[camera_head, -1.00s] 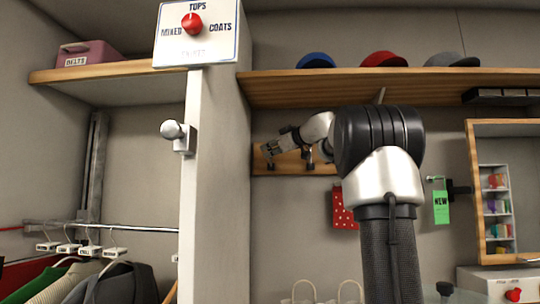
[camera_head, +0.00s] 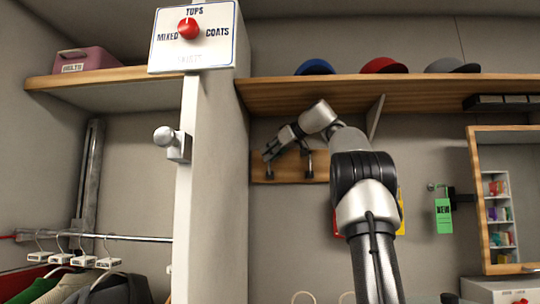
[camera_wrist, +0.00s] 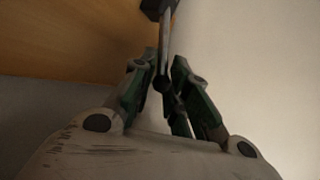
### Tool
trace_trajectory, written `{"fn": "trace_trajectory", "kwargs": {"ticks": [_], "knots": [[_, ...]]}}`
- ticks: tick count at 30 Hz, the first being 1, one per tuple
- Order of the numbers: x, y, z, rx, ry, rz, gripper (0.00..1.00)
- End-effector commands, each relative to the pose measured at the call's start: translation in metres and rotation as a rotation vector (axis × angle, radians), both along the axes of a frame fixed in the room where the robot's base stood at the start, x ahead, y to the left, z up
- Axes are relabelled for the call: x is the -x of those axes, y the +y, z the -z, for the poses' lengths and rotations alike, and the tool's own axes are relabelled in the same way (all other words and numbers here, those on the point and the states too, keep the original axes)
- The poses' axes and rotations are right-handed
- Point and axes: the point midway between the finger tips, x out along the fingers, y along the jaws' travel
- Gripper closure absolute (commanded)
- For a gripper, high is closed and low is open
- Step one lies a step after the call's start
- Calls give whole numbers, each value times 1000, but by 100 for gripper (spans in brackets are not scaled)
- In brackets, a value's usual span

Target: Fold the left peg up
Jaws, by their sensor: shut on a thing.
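A wooden peg board (camera_head: 290,176) is fixed to the back wall under the shelf, with dark and metal pegs on it. The left peg is mostly hidden by my gripper (camera_head: 270,153) in the head view. In the wrist view the left peg (camera_wrist: 167,35) is a thin metal rod running from a dark mount at the top down between my gripper's fingers (camera_wrist: 162,78). The fingers are shut on it near its dark end. The right peg (camera_head: 308,166) is beside it, partly under my wrist. The left peg's exact angle is hard to tell.
A wooden shelf (camera_head: 400,92) with caps runs just above my arm, and a bracket (camera_head: 375,117) stands right of my wrist. A white post (camera_head: 207,170) with a knob (camera_head: 164,136) is to the left. Red and yellow items hang behind my arm.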

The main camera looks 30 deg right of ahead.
Motion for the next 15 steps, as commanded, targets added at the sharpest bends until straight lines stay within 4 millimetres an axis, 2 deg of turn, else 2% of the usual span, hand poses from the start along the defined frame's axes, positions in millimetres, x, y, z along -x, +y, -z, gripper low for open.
{"fn": "trace_trajectory", "kwargs": {"ticks": [7,8,10,11,15], "knots": [[0,2,3,-5,10,-6,100],[0,2,3,-5,10,-6,78],[0,2,3,-5,8,-6,65],[0,2,2,-4,7,-5,60],[0,1,2,-3,5,-4,60]]}}
